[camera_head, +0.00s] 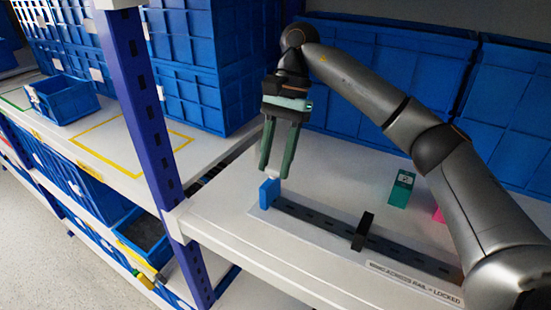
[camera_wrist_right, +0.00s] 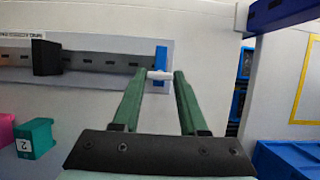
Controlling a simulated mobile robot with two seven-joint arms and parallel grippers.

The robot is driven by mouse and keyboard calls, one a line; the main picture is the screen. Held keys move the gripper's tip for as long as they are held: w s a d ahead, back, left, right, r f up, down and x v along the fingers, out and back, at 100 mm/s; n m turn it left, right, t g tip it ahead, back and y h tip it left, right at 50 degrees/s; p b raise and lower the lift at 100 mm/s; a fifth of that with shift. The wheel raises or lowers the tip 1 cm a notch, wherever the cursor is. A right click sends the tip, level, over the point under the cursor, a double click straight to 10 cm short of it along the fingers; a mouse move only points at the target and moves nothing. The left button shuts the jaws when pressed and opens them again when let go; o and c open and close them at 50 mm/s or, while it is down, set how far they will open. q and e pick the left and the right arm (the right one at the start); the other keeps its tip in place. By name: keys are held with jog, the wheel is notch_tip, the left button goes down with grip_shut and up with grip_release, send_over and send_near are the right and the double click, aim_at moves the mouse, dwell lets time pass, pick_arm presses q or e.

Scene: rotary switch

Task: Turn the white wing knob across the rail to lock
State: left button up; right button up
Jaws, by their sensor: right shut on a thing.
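The white wing knob (camera_wrist_right: 160,75) sits at the blue block (camera_wrist_right: 160,55) on the end of the dark slotted rail (camera_wrist_right: 100,61). In the wrist view its white bar looks roughly parallel to the rail. My right gripper (camera_wrist_right: 160,77) is shut on the knob, with one green finger at each end of the bar. In the head view the right gripper (camera_head: 272,174) reaches down to the blue block (camera_head: 268,193), and only a small white bit of the knob (camera_head: 274,178) shows between the fingertips. My left gripper is not in view.
A black block (camera_head: 363,231) straddles the rail (camera_head: 320,222) farther along. A label (camera_head: 415,283) reads "WING ACROSS RAIL = LOCKED". A teal block (camera_head: 401,189) and a pink one (camera_head: 439,214) stand behind the rail. A blue shelf post (camera_head: 140,110) rises on the left; blue crates (camera_head: 385,70) line the back.

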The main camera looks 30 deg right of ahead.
grip_shut()
jog(key=shift+m, duration=0.3)
jog(key=m, duration=0.1)
jog(key=m+t+b, duration=0.1)
jog(key=m, duration=0.1)
jog(key=shift+s+d+f+m+t+y, duration=0.1)
jog(key=shift+s+m+t+y, duration=0.05)
jog(key=shift+m+t+y, duration=0.15)
jog(key=m+t+b, duration=0.1)
jog(key=m, duration=0.3)
jog(key=shift+s+t, duration=0.15)
jog(key=shift+t, duration=0.25)
jog(key=m+t, duration=0.1)
jog(key=m, duration=0.1)
jog(key=m+t+h+b, duration=0.1)
jog(key=m, duration=0.2)
jog(key=shift+s+m, duration=0.15)
jog(key=shift+m, duration=0.15)
jog(key=shift+s+a+m+t+h, duration=0.15)
jog(key=shift+m+t+h, duration=0.15)
jog(key=shift+m, duration=0.7)
jog(key=shift+w+a+m+t+h, duration=0.1)
jog(key=shift+m+t+h, duration=0.15)
jog(key=shift+m, duration=0.75)
